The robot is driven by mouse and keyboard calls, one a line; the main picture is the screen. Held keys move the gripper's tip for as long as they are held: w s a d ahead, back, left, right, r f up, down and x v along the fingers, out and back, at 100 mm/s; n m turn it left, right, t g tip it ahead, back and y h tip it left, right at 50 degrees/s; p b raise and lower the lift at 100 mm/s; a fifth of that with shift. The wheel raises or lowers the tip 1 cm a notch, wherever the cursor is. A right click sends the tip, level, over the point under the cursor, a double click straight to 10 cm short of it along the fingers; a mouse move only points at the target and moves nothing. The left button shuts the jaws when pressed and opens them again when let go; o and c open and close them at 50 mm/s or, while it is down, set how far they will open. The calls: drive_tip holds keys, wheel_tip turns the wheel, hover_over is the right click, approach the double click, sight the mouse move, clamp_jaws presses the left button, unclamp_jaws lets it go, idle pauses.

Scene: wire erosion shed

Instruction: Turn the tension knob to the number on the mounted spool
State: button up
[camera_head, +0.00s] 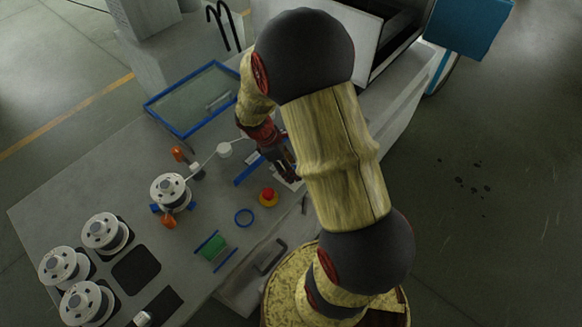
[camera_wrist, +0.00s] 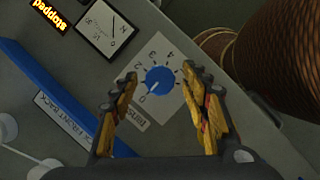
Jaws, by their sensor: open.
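In the wrist view a blue tension knob (camera_wrist: 158,80) sits on a white dial plate (camera_wrist: 140,72) marked with numbers, 0 to 4 readable. Its pale mark appears to face the lower left, near the 0. My gripper (camera_wrist: 161,88) is open, with one finger on each side of the knob; whether they touch it I cannot tell. In the head view my gripper (camera_head: 284,168) points down at the panel and the knob is not clearly visible. The mounted spool (camera_head: 171,188), white, stands left of my gripper with orange parts around it. Its number is not readable.
A gauge (camera_wrist: 108,27) and a blue strip (camera_wrist: 45,85) lie beside the dial. Several white spools (camera_head: 106,232) stand at lower left.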

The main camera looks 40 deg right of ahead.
drive_tip(key=shift+c, duration=1)
drive_tip(key=c, duration=0.9)
drive_tip(key=shift+c, duration=0.2)
drive_tip(key=shift+m, duration=0.4)
drive_tip(key=m+g+y+p, duration=0.1)
drive_tip(key=m+p, duration=0.1)
drive_tip(key=shift+w+d+r+m, duration=0.1)
drive_tip(key=shift+m, duration=0.3)
drive_tip(key=m+y+p, duration=0.1)
drive_tip(key=m, duration=0.2)
drive_tip(key=shift+d+m+p, duration=0.1)
drive_tip(key=shift+m+p, duration=0.2)
drive_tip(key=shift+p, duration=0.1)
drive_tip(key=m+y+p, duration=0.1)
drive_tip(key=m+y, duration=0.1)
drive_tip(key=m, duration=0.2)
drive_tip(key=shift+d+m+p, duration=0.1)
drive_tip(key=shift+m+p, duration=0.2)
drive_tip(key=shift+d+m+y+p, duration=0.1)
drive_tip(key=shift+m+y+p, duration=0.6)
drive_tip(key=shift+m, duration=1.3)
